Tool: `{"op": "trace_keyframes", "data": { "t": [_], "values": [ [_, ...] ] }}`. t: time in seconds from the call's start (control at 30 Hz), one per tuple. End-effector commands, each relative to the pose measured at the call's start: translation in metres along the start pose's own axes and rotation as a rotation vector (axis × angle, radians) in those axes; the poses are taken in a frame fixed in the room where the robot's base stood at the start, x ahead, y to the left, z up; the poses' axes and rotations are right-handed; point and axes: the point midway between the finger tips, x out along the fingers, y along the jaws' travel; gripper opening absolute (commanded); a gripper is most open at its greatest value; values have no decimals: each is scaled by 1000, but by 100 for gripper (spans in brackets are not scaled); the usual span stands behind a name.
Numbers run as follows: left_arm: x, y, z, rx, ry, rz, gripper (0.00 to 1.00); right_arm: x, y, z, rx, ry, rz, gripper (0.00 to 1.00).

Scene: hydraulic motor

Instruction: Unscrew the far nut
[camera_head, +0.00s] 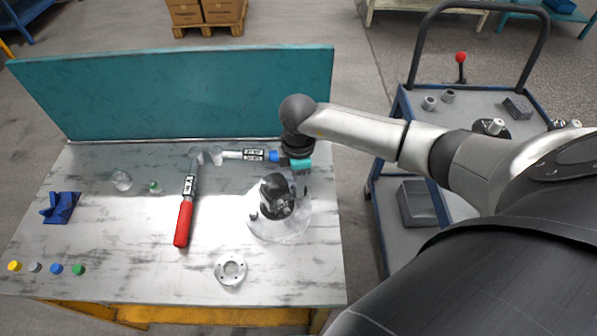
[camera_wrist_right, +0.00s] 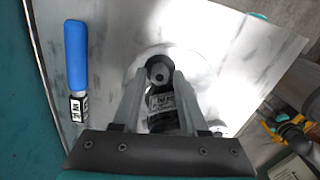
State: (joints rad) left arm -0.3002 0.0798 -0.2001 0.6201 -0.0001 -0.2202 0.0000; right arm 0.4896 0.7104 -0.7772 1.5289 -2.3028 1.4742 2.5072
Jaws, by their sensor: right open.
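A dark hydraulic motor (camera_head: 277,197) stands on a pale round base (camera_head: 292,228) at the right of the bench. One small nut shows at its near-left side (camera_head: 253,216). The far side of the motor is partly hidden by my right gripper (camera_head: 301,172), which hangs just above and behind it. In the right wrist view, the right gripper (camera_wrist_right: 160,82) is open, its fingers pointing at the motor (camera_wrist_right: 160,103). A grey nut (camera_wrist_right: 158,73) shows between the fingertips; I cannot tell whether they touch it, or whether it is the far nut. My left gripper is out of view.
A blue-handled tool (camera_head: 250,155) lies behind the motor, a red-handled tool (camera_head: 183,220) left of it. A metal flange ring (camera_head: 230,269) lies in front. A teal panel (camera_head: 180,95) closes the bench's back. A cart (camera_head: 480,110) stands right. The bench's left middle is mostly free.

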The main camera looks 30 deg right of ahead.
Motion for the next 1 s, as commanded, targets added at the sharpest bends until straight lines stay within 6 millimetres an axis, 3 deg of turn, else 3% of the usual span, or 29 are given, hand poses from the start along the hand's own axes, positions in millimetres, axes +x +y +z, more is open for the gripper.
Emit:
{"op": "trace_keyframes", "data": {
  "t": [0.17,0.83,1.0],
  "values": [
    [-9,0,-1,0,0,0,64,-2,0,0,71,-1,0,42],
    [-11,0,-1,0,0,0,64,0,0,0,71,-1,0,42],
    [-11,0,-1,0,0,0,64,0,0,0,71,-1,0,24]
  ]
}}
